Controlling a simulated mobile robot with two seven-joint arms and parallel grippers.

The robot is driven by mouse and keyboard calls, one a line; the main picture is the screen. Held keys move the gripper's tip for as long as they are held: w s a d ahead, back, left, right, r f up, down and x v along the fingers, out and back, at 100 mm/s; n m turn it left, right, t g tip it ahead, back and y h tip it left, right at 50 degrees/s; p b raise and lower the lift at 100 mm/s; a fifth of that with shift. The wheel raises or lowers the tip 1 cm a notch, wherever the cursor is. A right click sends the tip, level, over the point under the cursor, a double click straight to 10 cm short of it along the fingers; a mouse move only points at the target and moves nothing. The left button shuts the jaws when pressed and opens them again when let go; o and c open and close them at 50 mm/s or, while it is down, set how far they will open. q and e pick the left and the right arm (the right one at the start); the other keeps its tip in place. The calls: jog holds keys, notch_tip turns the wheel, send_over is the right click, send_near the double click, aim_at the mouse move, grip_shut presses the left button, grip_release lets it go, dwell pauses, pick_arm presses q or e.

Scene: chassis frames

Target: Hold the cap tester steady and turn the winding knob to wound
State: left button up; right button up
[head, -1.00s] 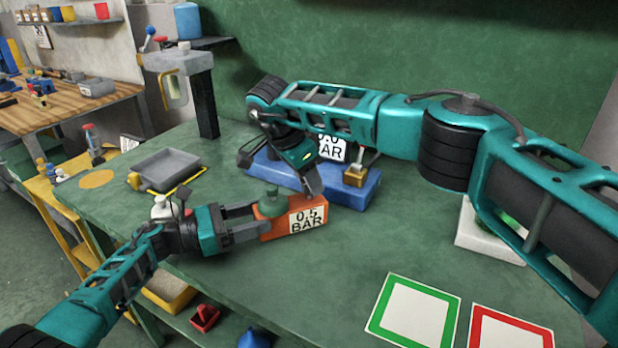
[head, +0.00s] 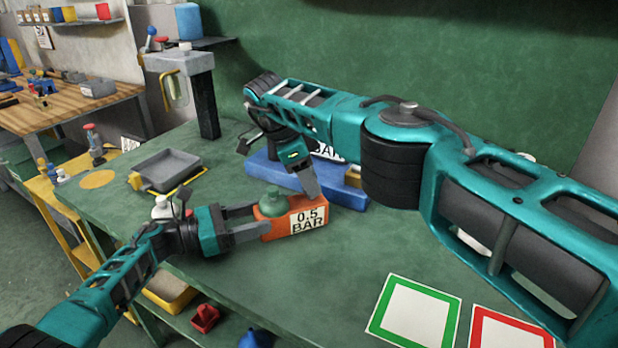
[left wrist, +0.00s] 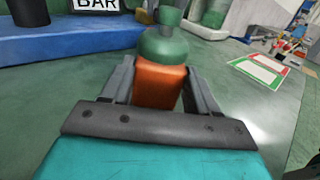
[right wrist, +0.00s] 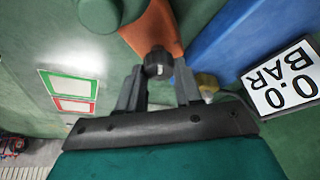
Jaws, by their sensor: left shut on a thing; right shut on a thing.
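The cap tester is an orange block (head: 272,231) with a green dome (head: 276,203) on top and a white "0.5 BAR" label. My left gripper (head: 262,220) is shut on the orange block from the left; its fingers straddle the block in the left wrist view (left wrist: 160,80). My right gripper (head: 313,194) reaches down at the tester's far right end. In the right wrist view, my right gripper's fingers are shut on a small black winding knob (right wrist: 158,62) on the orange block's end. The knob is hidden in the head view.
A long blue block (head: 262,170) with a "0.0 BAR" label stands close behind the tester. A grey tray (head: 168,170) lies at left. Green-framed (head: 415,312) and red-framed (head: 505,332) cards lie at front right. My right arm covers the table's right side.

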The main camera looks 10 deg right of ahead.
jog(key=o, duration=1.1)
jog(key=shift+c, duration=0.2)
notch_tip(320, 180, up, 10)
